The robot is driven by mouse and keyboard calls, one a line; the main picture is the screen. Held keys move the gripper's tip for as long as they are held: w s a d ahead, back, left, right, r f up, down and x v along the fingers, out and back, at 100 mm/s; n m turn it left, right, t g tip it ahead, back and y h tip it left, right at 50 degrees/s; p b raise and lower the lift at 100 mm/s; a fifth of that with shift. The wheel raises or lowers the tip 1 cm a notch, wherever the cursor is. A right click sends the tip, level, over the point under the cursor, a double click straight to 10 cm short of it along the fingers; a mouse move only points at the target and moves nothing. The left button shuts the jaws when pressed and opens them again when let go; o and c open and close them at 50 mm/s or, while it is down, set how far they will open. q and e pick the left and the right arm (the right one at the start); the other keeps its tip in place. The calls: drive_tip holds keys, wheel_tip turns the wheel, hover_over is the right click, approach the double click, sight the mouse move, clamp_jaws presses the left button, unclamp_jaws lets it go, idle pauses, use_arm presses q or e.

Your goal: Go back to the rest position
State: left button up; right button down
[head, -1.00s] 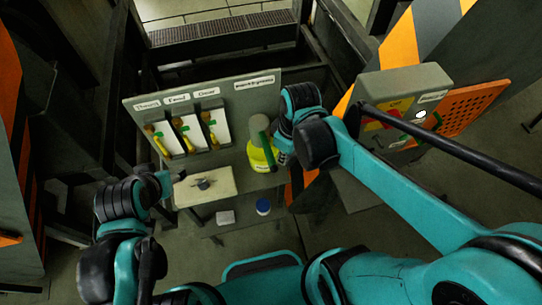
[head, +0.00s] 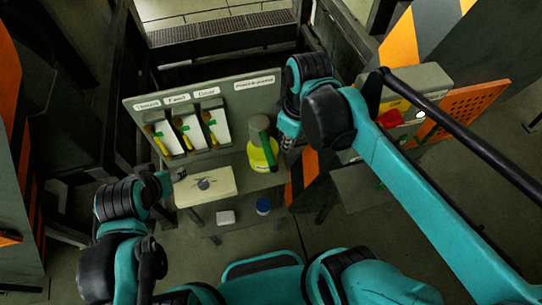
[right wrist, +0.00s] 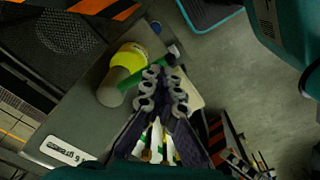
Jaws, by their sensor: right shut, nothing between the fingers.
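My right gripper (head: 287,144) is shut and empty, just right of the yellow bottle with a green handle (head: 260,154) at the right end of the bench. In the right wrist view, the shut fingers (right wrist: 163,88) point over the bench, with the bottle (right wrist: 122,72) to their left. I cannot tell whether they touch it. My left arm is folded at the left of the head view. A dark tip of my left gripper (head: 179,174) shows by the pale block, but its fingers are too small to read.
A grey panel (head: 236,103) with labels and several yellow-handled levers stands behind the bench. A pale block (head: 206,187) lies in front. A control box with a red part (head: 390,118) stands right.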

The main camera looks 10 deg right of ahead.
idle(0.4)
use_arm(q)
wheel_tip(320, 180, down, 20)
drive_tip(key=b, duration=2)
use_arm(e)
drive_tip(key=d+f+m+t, duration=0.2)
drive_tip(key=f+m+t, duration=0.1)
drive_tip(key=f, duration=0.8)
drive_tip(key=s+d+f+m+t, duration=0.1)
drive_tip(key=f+m, duration=0.4)
drive_tip(key=f, duration=0.6)
drive_tip(key=shift+d+f+m+t+h, duration=0.15)
drive_tip(key=shift+d+m+t+h, duration=0.35)
drive_tip(key=shift+t, duration=0.7)
use_arm(q)
drive_tip(key=shift+r, duration=0.1)
use_arm(e)
drive_tip(key=shift+d, duration=0.1)
